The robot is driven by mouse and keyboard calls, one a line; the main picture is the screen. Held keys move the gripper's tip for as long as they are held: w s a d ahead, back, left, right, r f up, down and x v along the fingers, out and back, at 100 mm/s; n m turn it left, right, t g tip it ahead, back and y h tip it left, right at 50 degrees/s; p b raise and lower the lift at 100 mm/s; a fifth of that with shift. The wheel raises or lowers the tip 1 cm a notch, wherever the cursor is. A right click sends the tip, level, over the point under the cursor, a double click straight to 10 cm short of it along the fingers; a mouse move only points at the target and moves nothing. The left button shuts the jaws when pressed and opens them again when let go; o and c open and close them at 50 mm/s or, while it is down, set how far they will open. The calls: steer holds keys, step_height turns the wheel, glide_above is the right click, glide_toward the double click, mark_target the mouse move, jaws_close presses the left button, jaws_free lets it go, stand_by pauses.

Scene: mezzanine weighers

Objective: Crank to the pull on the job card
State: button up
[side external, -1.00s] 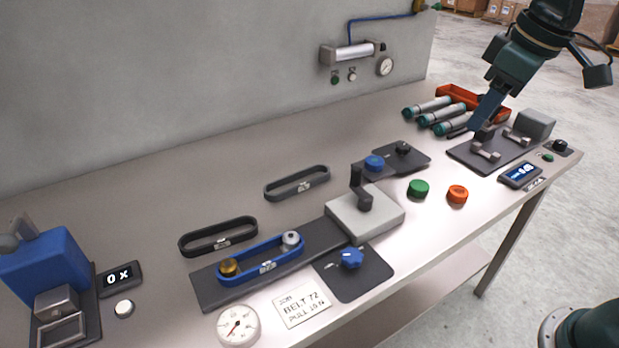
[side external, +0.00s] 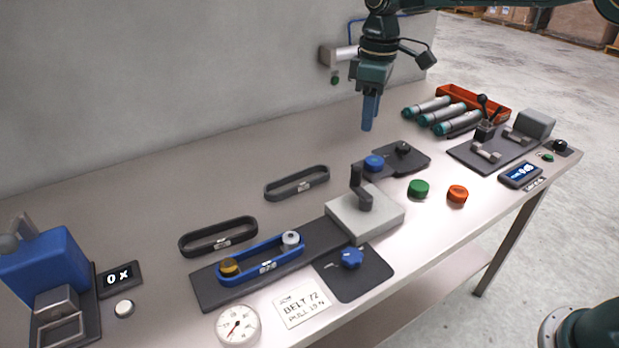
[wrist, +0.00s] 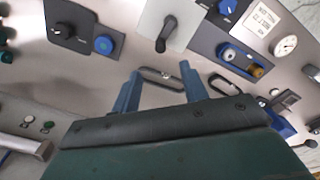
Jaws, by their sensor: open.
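My gripper (side external: 369,112) is open and empty, held above the back of the bench; its two blue fingers also show in the wrist view (wrist: 160,90). The crank (side external: 360,190) is a dark upright handle on a light grey block (side external: 368,217); it also shows in the wrist view (wrist: 166,30). A blue belt (side external: 262,262) lies around a brass pulley and a silver pulley on a dark plate (side external: 208,291). The job card (side external: 303,304) reads "BELT 72" and a pull that looks like 19 N. A round dial gauge (side external: 239,326) with a red needle lies beside the card.
A blue star knob (side external: 352,257) sits on a dark plate in front of the crank block. Two dark belts (side external: 297,183) lie behind. Green (side external: 418,188) and orange (side external: 457,194) buttons are to the right. Grey rollers (side external: 448,119) and an orange tray (side external: 476,101) stand at the far right.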

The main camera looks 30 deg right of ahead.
mark_target(358, 168)
steer(key=shift+w+a+f, duration=0.25)
steer(key=shift+w+f, duration=0.35)
steer(key=shift+f, duration=0.05)
steer(key=shift+f, duration=0.15)
step_height(358, 168, down, 14)
steer(key=shift+r, duration=0.25)
stand_by(0.3)
jaws_close()
